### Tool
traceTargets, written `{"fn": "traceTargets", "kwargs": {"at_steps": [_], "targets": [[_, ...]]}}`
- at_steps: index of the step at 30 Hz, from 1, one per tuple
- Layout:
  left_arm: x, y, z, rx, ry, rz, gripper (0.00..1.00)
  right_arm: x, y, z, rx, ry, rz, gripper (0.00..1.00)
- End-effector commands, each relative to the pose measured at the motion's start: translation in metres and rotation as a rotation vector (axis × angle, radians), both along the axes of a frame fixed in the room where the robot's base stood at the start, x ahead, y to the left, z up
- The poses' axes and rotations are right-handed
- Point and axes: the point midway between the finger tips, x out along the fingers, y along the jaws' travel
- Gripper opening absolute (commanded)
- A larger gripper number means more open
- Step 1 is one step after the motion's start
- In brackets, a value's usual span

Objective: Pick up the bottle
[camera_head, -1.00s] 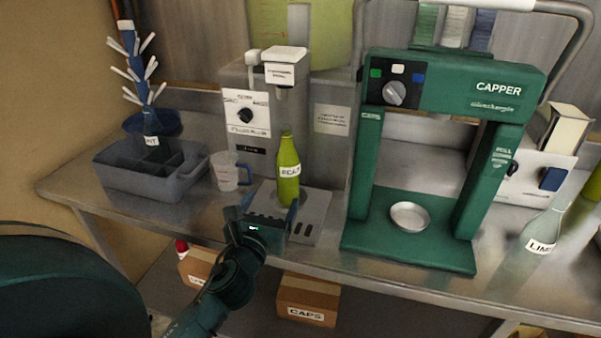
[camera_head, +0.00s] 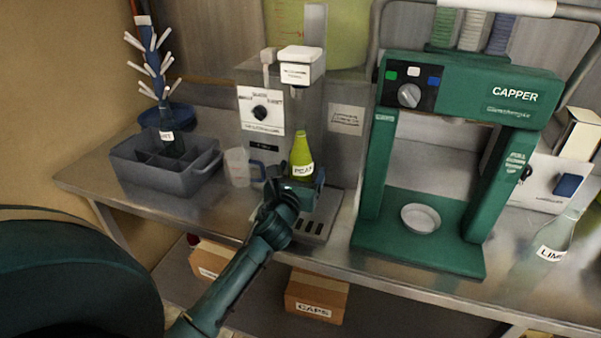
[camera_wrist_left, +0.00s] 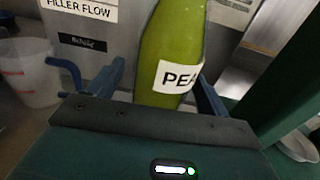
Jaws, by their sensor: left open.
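A green bottle (camera_head: 301,158) with a white label stands upright on the filler's drip tray, under the filler nozzle. My left gripper (camera_head: 295,178) is in front of the bottle and hides its lower part in the head view. In the left wrist view the bottle (camera_wrist_left: 172,55) rises between the two blue fingers of the open gripper (camera_wrist_left: 160,85), with gaps on both sides. The label reads "PEA", with its right end cut off. The bottle's base is hidden. My right gripper is not in view.
The filler machine (camera_head: 262,112) stands behind the bottle. A clear measuring jug (camera_head: 238,167) and a grey crate (camera_head: 165,181) are to its left. The green capper (camera_head: 372,165) stands close on the right, with a round dish (camera_head: 420,218). A clear bottle (camera_head: 556,236) is farther right.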

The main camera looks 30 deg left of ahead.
Motion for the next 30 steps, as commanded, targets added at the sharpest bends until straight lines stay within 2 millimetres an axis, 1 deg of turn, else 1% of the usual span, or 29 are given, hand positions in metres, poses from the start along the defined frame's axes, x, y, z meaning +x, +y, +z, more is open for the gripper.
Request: {"fn": "traceTargets", "kwargs": {"at_steps": [3,27,30], "targets": [[-0.0004,-0.0001,-0.0003,0.000,0.000,0.000,0.78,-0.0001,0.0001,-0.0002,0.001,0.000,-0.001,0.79],[-0.0007,-0.0002,-0.0004,0.000,0.001,0.000,0.13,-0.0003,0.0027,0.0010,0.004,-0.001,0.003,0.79],[-0.0003,-0.0002,0.0023,0.001,-0.005,-0.001,0.12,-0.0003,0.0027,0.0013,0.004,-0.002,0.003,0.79]]}}
